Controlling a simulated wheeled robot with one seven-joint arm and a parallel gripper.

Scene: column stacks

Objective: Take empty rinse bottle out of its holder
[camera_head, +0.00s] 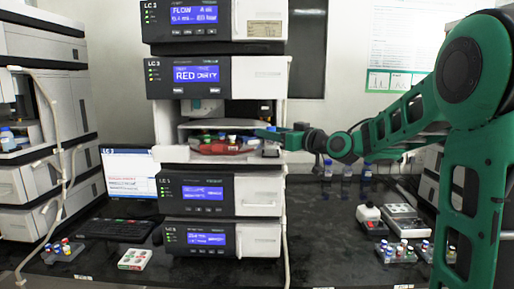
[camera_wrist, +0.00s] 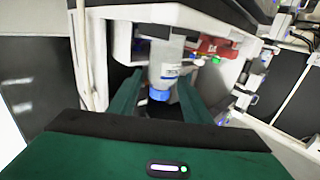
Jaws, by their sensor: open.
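A pale bottle with a blue cap (camera_wrist: 159,94) and a small label is in the wrist view, in the open bay of the instrument stack. It lies between the two green fingers of my gripper (camera_wrist: 160,83), which are open; I cannot tell whether either finger touches it. In the head view my gripper (camera_head: 264,134) reaches in from the right to the front of the bay. The holder cannot be made out clearly.
A red tray (camera_head: 216,148) with small coloured caps is in the bay, left of my gripper. Instrument modules (camera_head: 216,77) stand above and below. Blue-capped bottles (camera_head: 367,170), a grey device (camera_head: 405,220) and vial racks (camera_head: 395,250) are on the dark bench at right.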

